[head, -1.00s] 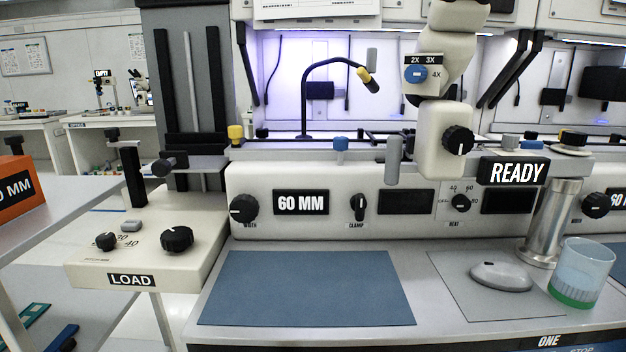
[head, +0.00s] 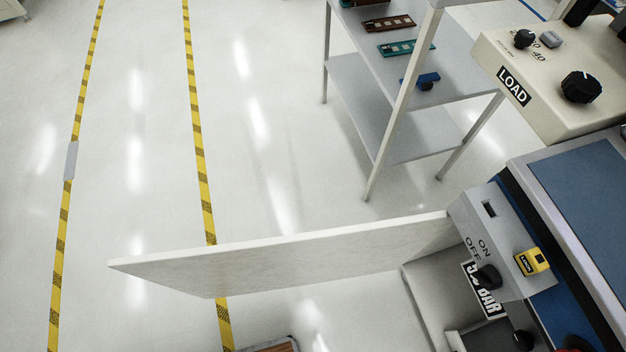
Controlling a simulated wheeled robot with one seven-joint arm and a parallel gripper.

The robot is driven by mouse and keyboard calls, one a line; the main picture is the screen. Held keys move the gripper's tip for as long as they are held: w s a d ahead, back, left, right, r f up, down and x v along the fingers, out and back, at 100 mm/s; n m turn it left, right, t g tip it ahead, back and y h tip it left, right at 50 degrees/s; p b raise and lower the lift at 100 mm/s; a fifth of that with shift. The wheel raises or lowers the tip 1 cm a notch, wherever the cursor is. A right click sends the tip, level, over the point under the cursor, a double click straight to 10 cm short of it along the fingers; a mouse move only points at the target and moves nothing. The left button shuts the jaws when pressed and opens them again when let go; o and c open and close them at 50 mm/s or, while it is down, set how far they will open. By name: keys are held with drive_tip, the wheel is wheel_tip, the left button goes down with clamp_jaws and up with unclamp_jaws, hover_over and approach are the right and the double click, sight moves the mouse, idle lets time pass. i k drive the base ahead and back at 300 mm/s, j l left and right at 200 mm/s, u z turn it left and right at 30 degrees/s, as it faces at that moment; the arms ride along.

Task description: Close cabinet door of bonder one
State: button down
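The cabinet door (head: 290,258) is a pale flat panel in the head view. It stands wide open, sticking out to the left from the cabinet under the bonder's bench. Its right end meets the cabinet front near the ON/OFF panel (head: 482,240). The "ONE" label is not visible now. My gripper is not in view.
A grey shelf cart (head: 375,110) with several small carriers stands behind the door. The LOAD unit (head: 545,80) is at the upper right. Yellow-black floor tapes (head: 197,130) run across open floor at left. A brown-topped object (head: 270,346) shows at the bottom edge.

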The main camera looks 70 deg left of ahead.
sight(340, 253)
drive_tip(key=k, duration=0.75)
drive_tip(key=k+j, duration=0.2)
drive_tip(key=j, duration=0.15)
drive_tip(key=k+j, duration=0.15)
drive_tip(key=j, duration=0.2)
drive_tip(key=k+j, duration=0.2)
drive_tip(key=j, duration=0.55)
drive_tip(key=i+j, duration=0.15)
drive_tip(key=j, duration=0.65)
drive_tip(key=k+j+u, duration=0.25)
drive_tip(key=j, duration=0.45)
drive_tip(key=j+u, duration=0.2)
drive_tip(key=j, duration=0.45)
drive_tip(key=i, duration=0.05)
